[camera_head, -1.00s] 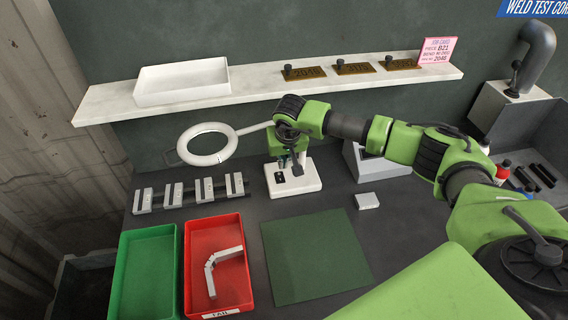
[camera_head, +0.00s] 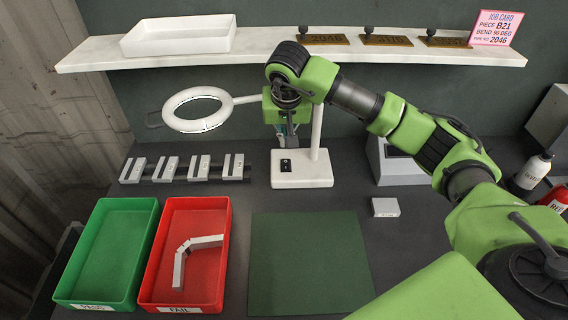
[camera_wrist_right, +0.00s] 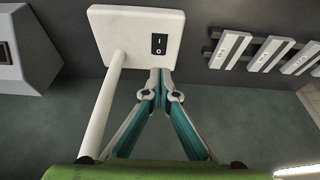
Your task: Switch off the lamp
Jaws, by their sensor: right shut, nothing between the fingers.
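The lamp has a white ring head (camera_head: 197,109), a post and a white base (camera_head: 302,176). A thin bright strip shows along the ring's lower edge. A black rocker switch (camera_head: 286,165) sits on the base; in the right wrist view the switch (camera_wrist_right: 159,44) shows I and O marks. My right gripper (camera_head: 288,143) points down behind the switch, left of the post. In the right wrist view its shut, empty fingertips (camera_wrist_right: 160,78) are just below the switch, over the base's edge; contact cannot be told. My left gripper is not in view.
A shelf (camera_head: 90,59) with a white tray (camera_head: 178,38) runs behind the lamp. Metal blocks (camera_head: 168,169) stand left of the base. A green tray (camera_head: 108,250), a red tray (camera_head: 205,275) holding a bent piece, and a clear green mat (camera_head: 310,262) lie in front.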

